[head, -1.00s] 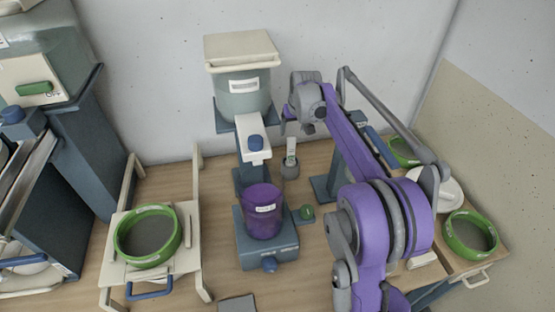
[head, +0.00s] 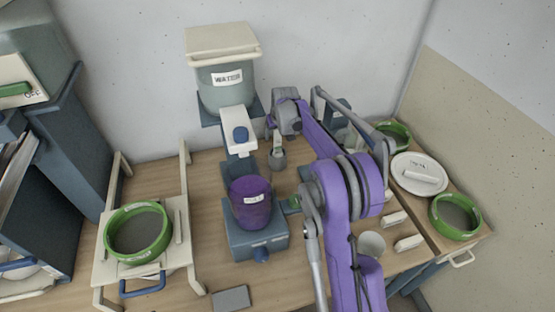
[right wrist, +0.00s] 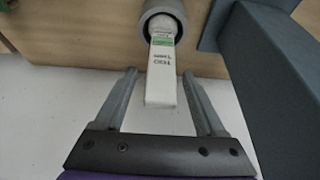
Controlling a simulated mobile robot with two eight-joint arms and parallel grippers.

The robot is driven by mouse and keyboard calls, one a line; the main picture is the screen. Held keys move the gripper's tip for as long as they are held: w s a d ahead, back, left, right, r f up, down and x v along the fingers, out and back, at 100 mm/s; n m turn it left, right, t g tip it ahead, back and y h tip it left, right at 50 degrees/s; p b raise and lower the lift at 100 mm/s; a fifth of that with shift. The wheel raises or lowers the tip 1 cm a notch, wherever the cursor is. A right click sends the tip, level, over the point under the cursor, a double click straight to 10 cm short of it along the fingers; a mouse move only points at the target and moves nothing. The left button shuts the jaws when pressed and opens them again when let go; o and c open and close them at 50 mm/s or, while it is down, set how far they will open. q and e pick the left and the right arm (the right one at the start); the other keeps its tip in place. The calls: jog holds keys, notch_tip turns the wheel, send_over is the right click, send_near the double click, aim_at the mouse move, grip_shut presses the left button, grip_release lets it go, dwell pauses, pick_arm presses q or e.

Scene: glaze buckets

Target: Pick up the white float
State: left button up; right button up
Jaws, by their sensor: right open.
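The white float (right wrist: 161,85) is a pale block with a green band and dark lettering that partly reads "TOO". It stands in a small grey cup (right wrist: 165,14). In the head view the grey cup (head: 277,160) is right of the purple bucket (head: 250,203), with the float's (head: 278,144) upper part hidden by my arm. My right gripper (right wrist: 160,74) is open, with a finger on each side of the float and a visible gap on both sides. In the head view the gripper (head: 271,128) is small and mostly hidden. My left gripper is not in view.
A grey-green water tank (head: 225,85) stands behind the purple bucket. A blue upright (right wrist: 262,70) rises close to the right of my right gripper. A white plate (head: 436,187) and a green-rimmed sieve (head: 455,216) are at the right. Another green-rimmed sieve (head: 137,233) rests at the left.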

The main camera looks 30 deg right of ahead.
grip_shut()
dwell(1.4)
